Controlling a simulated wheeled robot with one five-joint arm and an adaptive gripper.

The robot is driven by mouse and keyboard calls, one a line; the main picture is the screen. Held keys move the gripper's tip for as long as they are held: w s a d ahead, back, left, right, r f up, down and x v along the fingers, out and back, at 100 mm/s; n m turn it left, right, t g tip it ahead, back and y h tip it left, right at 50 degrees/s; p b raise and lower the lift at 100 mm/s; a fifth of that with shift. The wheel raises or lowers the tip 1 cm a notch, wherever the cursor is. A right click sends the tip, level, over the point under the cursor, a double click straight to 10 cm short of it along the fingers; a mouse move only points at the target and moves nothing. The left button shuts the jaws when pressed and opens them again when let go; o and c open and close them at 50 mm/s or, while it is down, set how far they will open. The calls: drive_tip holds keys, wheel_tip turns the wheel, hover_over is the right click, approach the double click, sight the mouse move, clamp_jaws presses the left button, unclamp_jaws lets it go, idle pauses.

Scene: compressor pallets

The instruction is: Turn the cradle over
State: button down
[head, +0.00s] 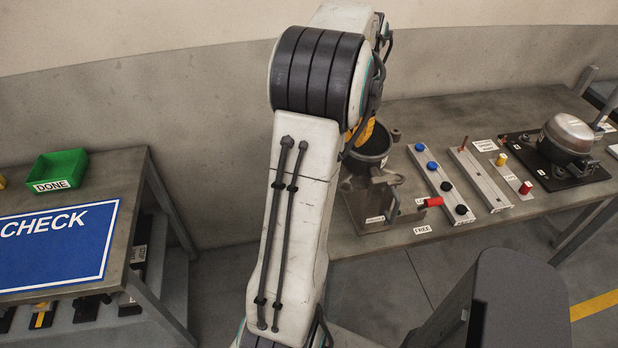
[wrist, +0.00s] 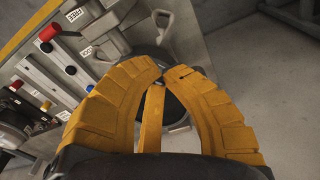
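The cradle (head: 369,153), a dark round shell in a grey metal stand, is on the right bench behind my arm. My arm hides part of it. A lever with a red grip (head: 433,202) sticks out at its front right; the red grip (wrist: 48,33) also shows at upper left in the wrist view. My yellow gripper (head: 362,130) is at the shell, mostly hidden by my arm in the head view. In the wrist view, the fingertips of my gripper (wrist: 166,69) are close together over a dark rounded part (wrist: 173,108). I cannot tell whether they hold it.
Right of the cradle lie a strip with blue and black knobs (head: 438,178), more strips, and a compressor (head: 567,136) on a black plate. A "FREE" label (head: 422,230) is on the bench edge. The left table holds a green "DONE" bin (head: 60,170) and a blue "CHECK" sign (head: 55,250).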

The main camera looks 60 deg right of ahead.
wheel_tip(320, 180, down, 14)
drive_tip(key=w+a+n+p, duration=0.1)
drive_tip(key=n, duration=0.1)
drive_tip(key=shift+a+r+y, duration=0.15)
drive_tip(key=shift+a+y, duration=0.2)
drive_tip(key=shift+y, duration=0.05)
idle(0.6)
idle(0.4)
drive_tip(key=shift+s+f+b, duration=0.2)
drive_tip(key=shift+f+b, duration=0.85)
drive_tip(key=shift+b, duration=0.15)
drive_tip(key=shift+r, duration=0.1)
